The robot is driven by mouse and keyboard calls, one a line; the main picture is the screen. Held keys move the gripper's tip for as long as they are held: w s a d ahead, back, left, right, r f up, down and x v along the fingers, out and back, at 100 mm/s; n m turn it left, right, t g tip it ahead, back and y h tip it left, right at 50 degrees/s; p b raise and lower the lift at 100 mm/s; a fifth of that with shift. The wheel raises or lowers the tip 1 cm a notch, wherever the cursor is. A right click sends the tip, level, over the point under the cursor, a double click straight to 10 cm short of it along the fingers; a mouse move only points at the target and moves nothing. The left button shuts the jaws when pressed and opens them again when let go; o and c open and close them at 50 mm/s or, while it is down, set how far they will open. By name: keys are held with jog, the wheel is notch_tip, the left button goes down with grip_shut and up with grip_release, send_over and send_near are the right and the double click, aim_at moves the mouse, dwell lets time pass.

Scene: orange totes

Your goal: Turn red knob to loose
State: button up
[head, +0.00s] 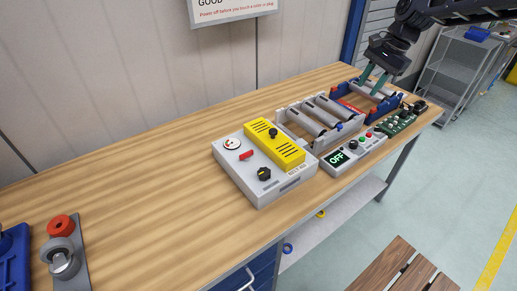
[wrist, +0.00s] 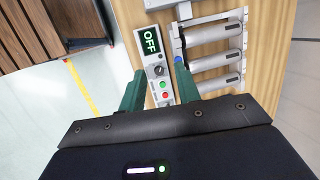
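A red round knob (head: 61,225) sits on a grey plate (head: 84,262) at the near left of the table in the head view. A grey ring-shaped metal part (head: 62,258) is just in front of it. The knob's setting cannot be read. My gripper (head: 372,80) is at the far right end of the table, far from the red knob, above a blue fixture. Its green fingers are apart, with a gap between them in the wrist view (wrist: 160,84). I see nothing held. The wrist view does not show the red knob.
A control box (head: 263,190) with a yellow cover (head: 273,144) and a small red lever (head: 246,155) stands mid-table. Behind it are a roller tray (head: 297,137), an OFF panel (head: 352,153), a blue fixture (head: 339,103) and a circuit board (head: 398,121). The left-middle tabletop is clear.

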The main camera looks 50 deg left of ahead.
jog(key=s+a+f+g+h, duration=0.1)
jog(key=s+a+f, duration=0.5)
jog(key=s+a, duration=0.5)
jog(key=h, duration=0.1)
send_near(247, 152)
jog(key=shift+g, duration=0.4)
jog(key=x, duration=0.8)
jog(key=shift+w+f, duration=0.1)
jog(key=shift+f, duration=0.25)
grip_shut()
